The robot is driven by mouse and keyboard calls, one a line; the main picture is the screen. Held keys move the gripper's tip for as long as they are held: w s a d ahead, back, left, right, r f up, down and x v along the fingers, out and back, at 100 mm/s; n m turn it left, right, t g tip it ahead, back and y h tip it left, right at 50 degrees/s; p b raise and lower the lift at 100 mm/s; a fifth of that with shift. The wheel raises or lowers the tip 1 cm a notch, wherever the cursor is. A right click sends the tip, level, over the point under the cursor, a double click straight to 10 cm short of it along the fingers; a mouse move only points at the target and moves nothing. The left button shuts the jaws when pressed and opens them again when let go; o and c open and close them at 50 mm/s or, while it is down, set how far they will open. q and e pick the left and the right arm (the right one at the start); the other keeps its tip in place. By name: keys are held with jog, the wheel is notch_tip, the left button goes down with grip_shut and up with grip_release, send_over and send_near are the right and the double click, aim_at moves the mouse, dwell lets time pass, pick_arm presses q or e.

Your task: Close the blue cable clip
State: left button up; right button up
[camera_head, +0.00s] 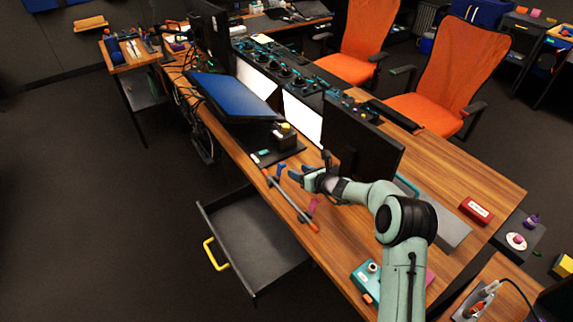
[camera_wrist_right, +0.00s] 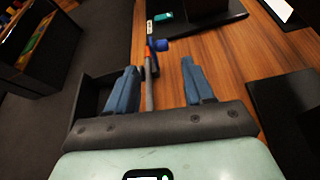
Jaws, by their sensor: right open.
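The blue cable clip (camera_head: 280,169) is at the far end of a grey rod with orange ends (camera_head: 293,205) along the table's front edge. In the right wrist view the blue clip (camera_wrist_right: 160,45) is small, beside the rod's orange end (camera_wrist_right: 152,62); I cannot tell how far its jaw stands open. My right gripper (camera_head: 297,173) is open and empty, just to the right of the blue clip. In the wrist view its blue fingers (camera_wrist_right: 158,67) are spread, with the clip beyond the tips, between them. A magenta clip (camera_head: 313,205) sits near the rod's near end. My left gripper is not in view.
An open drawer (camera_head: 255,238) with a yellow handle (camera_head: 215,254) juts out below the rod. A black monitor (camera_head: 360,145) stands behind my right gripper. A black base with a yellow-topped box (camera_head: 286,135) is beyond the clip. A teal box (camera_head: 367,278) sits nearer.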

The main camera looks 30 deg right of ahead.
aim_at(284, 165)
jog(key=p+x, duration=0.2)
jog(key=x, duration=0.5)
jog(key=shift+w, duration=0.25)
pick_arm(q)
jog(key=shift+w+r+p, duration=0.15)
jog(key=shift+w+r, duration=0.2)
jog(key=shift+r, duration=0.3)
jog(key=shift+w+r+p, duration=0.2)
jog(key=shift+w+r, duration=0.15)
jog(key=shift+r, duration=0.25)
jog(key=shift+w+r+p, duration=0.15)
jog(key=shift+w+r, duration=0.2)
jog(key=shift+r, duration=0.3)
pick_arm(e)
jog(key=shift+w+f, duration=0.35)
jog(key=shift+w, duration=0.25)
jog(key=c, duration=0.9)
